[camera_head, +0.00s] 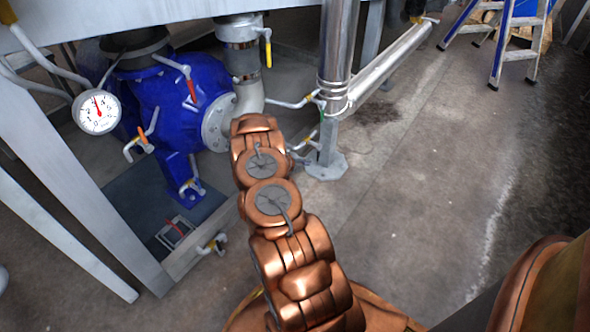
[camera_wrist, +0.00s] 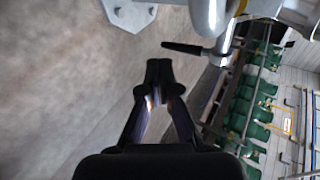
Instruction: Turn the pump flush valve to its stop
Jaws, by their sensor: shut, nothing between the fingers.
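The blue pump (camera_head: 185,100) stands at the left in the head view, with several small lever valves around it. I cannot tell for certain which one is the flush valve. In the wrist view, a dark lever handle (camera_wrist: 183,48) sticks out to the left from a silver valve fitting (camera_wrist: 222,48). My gripper (camera_wrist: 159,72) is shut and empty, its tips below and a little left of the handle in the picture, with a visible gap. In the head view my arm hides the gripper.
A pressure gauge (camera_head: 97,112) and grey frame legs stand at the left. A steel pipe post (camera_head: 338,55) stands beyond my arm, on a bolted foot (camera_head: 325,165). A blue stepladder (camera_head: 510,25) is at the upper right. The concrete floor (camera_head: 430,160) at right is clear.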

